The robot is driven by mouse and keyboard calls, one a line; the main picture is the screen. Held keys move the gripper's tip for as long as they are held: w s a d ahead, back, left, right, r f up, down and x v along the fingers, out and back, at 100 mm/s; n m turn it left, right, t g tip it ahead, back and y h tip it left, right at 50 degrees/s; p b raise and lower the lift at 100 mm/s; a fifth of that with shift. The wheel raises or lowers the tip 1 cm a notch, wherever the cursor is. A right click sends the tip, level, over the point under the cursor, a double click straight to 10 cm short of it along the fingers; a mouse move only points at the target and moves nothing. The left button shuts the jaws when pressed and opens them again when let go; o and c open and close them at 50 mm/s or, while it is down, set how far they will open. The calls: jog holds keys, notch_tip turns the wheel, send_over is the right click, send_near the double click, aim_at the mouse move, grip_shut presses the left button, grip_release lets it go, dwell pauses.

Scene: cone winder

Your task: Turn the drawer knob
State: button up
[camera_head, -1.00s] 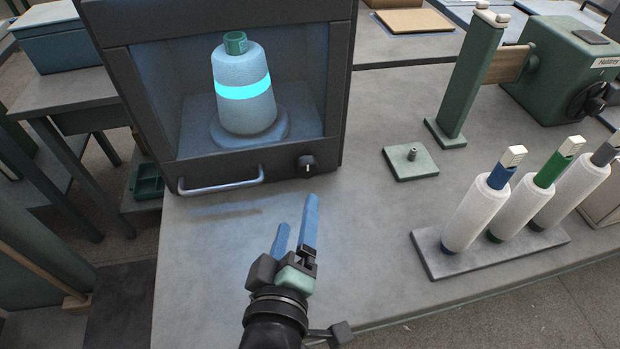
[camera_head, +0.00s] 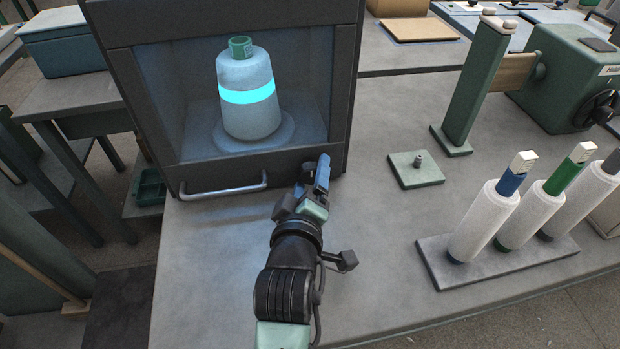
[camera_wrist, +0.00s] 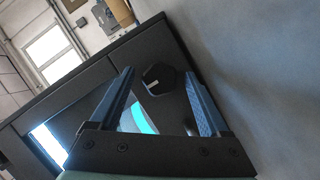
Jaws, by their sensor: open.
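The drawer knob (camera_wrist: 158,77) is dark and faceted with a white mark on its face. In the wrist view it shows between the two blue fingers of my gripper, with a gap on each side. In the head view my gripper (camera_head: 315,178) is at the lower right of the dark cabinet's front and mostly hides the knob. The fingers are open and hold nothing. I cannot tell how far the fingertips reach along the knob. A silver bar handle (camera_head: 222,187) is on the same lower front panel, to the left.
The dark cabinet (camera_head: 343,95) holds a pale cone with a glowing cyan band (camera_head: 247,92) behind its window. A green plate with a peg (camera_head: 416,170) lies to the right. A rack (camera_head: 450,277) with several white spools stands front right. The table between is clear.

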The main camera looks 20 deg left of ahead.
grip_shut()
dwell(0.4)
